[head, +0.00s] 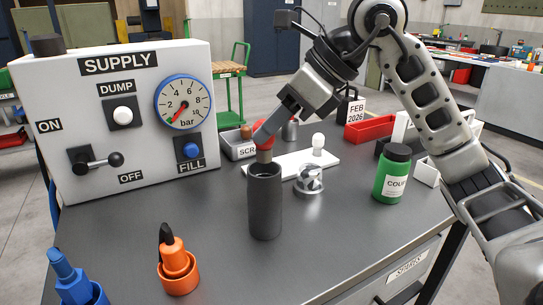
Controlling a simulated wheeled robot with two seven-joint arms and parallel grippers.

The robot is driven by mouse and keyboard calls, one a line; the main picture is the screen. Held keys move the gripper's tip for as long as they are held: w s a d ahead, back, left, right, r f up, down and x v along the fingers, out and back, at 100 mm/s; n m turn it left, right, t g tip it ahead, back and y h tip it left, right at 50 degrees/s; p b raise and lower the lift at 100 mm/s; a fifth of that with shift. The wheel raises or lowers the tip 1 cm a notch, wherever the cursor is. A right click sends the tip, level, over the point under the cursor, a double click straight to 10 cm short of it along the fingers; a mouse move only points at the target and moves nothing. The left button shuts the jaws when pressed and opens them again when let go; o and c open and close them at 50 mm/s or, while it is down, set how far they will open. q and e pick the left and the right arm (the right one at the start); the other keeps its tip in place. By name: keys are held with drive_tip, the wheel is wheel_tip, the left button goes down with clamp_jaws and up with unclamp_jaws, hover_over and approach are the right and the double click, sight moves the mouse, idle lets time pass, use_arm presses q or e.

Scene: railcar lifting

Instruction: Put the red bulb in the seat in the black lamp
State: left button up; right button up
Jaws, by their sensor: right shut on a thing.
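The black lamp (264,205) is a dark upright cylinder standing near the middle of the grey table. The red bulb (263,142) is directly above it, with its grey base pointing down at the lamp's top opening. The base meets the lamp's rim in the picture; I cannot tell whether it is inside the seat or just over it. My right gripper (266,132) comes down from the upper right and is shut on the red bulb, hiding part of it. My left gripper is not in view.
A supply box (130,150) with a gauge stands at left. Behind the lamp are a white plate with a white bulb (318,142) and a scrap bin (237,150). A silver piece (309,179), green bottle (391,175) and orange holder (178,273) stand around it.

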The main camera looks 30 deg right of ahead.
drive_tip(key=w+f, duration=0.1)
drive_tip(key=f, duration=0.1)
drive_tip(key=d+f, duration=0.1)
drive_tip(key=f, duration=0.1)
drive_tip(key=w+f, duration=0.1)
drive_tip(key=f, duration=0.1)
drive_tip(key=shift+w+d+b, duration=0.2)
drive_tip(key=shift+w+b, duration=0.1)
drive_tip(key=shift+b, duration=0.05)
drive_tip(key=shift+f, duration=0.25)
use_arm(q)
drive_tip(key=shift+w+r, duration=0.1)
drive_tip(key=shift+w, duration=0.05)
use_arm(e)
drive_tip(key=shift+f, duration=0.1)
drive_tip(key=o, duration=0.5)
drive_tip(key=shift+f, duration=0.1)
drive_tip(key=o, duration=0.5)
drive_tip(key=shift+c, duration=0.2)
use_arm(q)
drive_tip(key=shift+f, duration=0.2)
